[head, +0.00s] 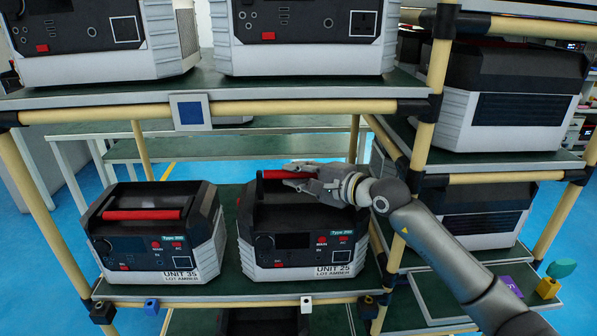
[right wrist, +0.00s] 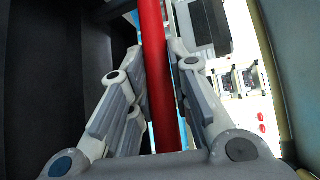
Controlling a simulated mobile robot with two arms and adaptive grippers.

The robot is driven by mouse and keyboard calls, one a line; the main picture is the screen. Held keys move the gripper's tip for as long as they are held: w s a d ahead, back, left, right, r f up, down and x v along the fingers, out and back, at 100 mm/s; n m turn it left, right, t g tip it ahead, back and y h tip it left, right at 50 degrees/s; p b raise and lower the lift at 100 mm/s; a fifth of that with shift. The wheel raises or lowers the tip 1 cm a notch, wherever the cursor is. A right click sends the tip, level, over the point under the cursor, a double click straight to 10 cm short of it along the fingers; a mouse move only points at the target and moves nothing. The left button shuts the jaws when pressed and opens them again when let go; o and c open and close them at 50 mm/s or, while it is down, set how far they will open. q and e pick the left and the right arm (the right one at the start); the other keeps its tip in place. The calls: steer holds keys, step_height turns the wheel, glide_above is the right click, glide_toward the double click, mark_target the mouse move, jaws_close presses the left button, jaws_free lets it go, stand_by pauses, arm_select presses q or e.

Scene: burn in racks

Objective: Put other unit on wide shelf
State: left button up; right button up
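UNIT 25 (head: 290,258), a black and light grey power unit with a red top handle (head: 285,174), stands on the lower green shelf (head: 230,290). My right gripper (head: 300,178) is at its handle. In the right wrist view the red handle (right wrist: 155,60) runs between the fingers, which look closed in on it, with thin gaps beside the bar. UNIT 35 (head: 160,250), a similar unit with a red handle (head: 142,214), stands to its left on the same shelf. Both appear to rest on the shelf. My left gripper is not in view.
Two larger units (head: 305,40) and (head: 95,45) stand on the upper shelf (head: 60,97), which carries a blue-square sign (head: 191,111). The side rack at right holds more units (head: 513,100). A lower right shelf (head: 440,298) has bare room. A yellow post (head: 436,85) stands between the racks.

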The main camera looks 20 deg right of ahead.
steer(key=o, duration=0.4)
steer(key=shift+s+r, duration=0.2)
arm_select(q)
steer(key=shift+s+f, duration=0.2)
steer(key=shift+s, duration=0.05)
arm_select(e)
steer(key=shift+f, duration=0.1)
steer(key=v, duration=0.6)
steer(key=shift+s+d, duration=0.1)
steer(key=shift+s, duration=0.1)
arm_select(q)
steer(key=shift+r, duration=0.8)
arm_select(e)
steer(key=shift+s+d, duration=0.2)
steer(key=shift+s, duration=0.25)
